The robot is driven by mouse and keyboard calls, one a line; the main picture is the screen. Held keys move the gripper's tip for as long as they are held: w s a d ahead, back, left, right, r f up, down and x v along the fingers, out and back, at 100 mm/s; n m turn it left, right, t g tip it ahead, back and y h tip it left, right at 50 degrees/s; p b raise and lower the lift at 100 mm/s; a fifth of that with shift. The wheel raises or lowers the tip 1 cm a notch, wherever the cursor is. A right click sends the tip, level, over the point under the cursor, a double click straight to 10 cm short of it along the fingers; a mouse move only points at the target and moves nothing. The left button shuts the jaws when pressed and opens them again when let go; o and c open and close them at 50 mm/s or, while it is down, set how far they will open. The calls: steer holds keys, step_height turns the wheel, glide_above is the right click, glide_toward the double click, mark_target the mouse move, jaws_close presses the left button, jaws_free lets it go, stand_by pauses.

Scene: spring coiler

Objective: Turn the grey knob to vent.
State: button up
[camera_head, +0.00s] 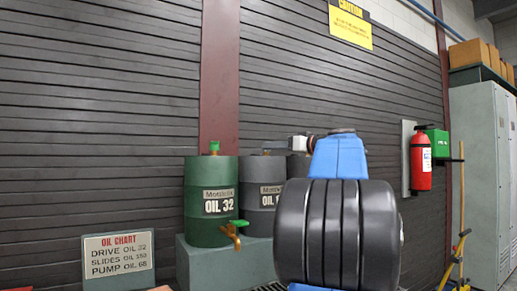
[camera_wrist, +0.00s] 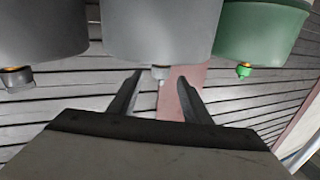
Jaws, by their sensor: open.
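The grey knob (camera_wrist: 160,73) sits on top of the middle, grey drum (camera_wrist: 160,30), which appears upside down in the wrist view. My gripper (camera_wrist: 160,78) is open, with one finger on each side of the knob in that view and gaps on both sides. I cannot tell whether the fingertips reach the knob's depth. In the head view, my gripper (camera_head: 277,145) is just above the grey drum (camera_head: 262,190), labelled OIL with its number partly hidden; its knob is too small to make out there.
A green drum (camera_head: 209,180) marked OIL 32 with a green knob (camera_head: 214,147) stands left of the grey one. A darker drum (camera_wrist: 40,30) with its own knob (camera_wrist: 17,78) is on the other side, mostly hidden by my arm in the head view. A slatted wall (camera_head: 100,120) stands behind.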

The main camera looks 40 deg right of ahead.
steer(key=w, duration=0.8)
steer(key=shift+w+a, duration=0.35)
steer(key=c, duration=1)
